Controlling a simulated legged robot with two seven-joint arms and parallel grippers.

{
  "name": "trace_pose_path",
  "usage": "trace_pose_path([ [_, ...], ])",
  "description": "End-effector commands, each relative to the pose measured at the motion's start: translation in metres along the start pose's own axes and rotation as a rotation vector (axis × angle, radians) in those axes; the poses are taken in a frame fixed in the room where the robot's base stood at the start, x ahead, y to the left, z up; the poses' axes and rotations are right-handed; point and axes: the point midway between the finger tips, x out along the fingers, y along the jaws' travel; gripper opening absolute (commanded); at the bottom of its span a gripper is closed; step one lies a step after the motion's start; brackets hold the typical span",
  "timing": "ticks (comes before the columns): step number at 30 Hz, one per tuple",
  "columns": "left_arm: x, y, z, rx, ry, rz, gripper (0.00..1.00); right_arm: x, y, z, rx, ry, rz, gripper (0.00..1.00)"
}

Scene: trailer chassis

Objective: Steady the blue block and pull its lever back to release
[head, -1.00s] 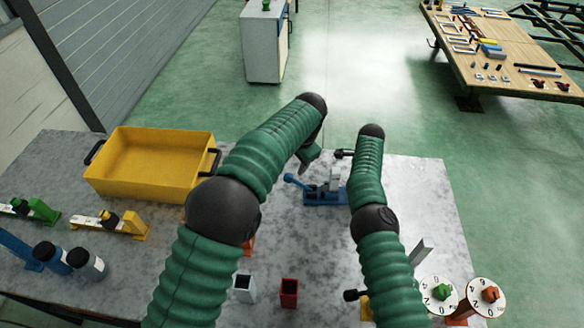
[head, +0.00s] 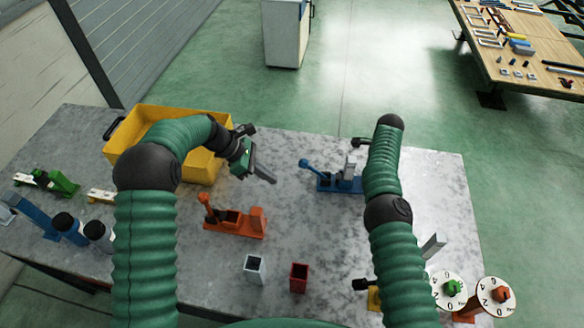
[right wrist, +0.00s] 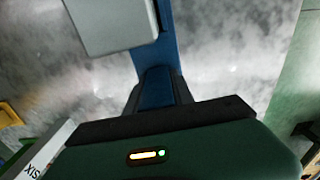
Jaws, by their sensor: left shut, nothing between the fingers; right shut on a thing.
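The blue block (head: 335,184) stands on the grey metal table, with a grey upright piece (head: 350,167) on it. Its blue lever (head: 306,164) leans to the left and ends in a round knob. My left gripper (head: 268,176) is shut and empty, left of the lever and apart from it. My right arm hides the right end of the block and my right gripper in the head view. In the right wrist view my right gripper (right wrist: 158,90) is shut on the blue block (right wrist: 153,55), its dark fingers on both sides of it. The lever is not identifiable there.
An orange block with a lever (head: 236,221) stands front left of the blue one. A yellow bin (head: 205,170) is behind my left arm. White (head: 255,269) and red (head: 299,278) cups stand in front, dials (head: 449,288) at right. Table between the cups and blue block is clear.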

Motion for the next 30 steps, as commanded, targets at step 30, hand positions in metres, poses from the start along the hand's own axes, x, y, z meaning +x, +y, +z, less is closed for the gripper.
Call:
trace_pose_path([
  [30,0.068,0.049,0.023,-0.67,-0.271,0.066,0.0,0.0,0.0,0.0,-0.001,0.0,0.0,0.0],
])
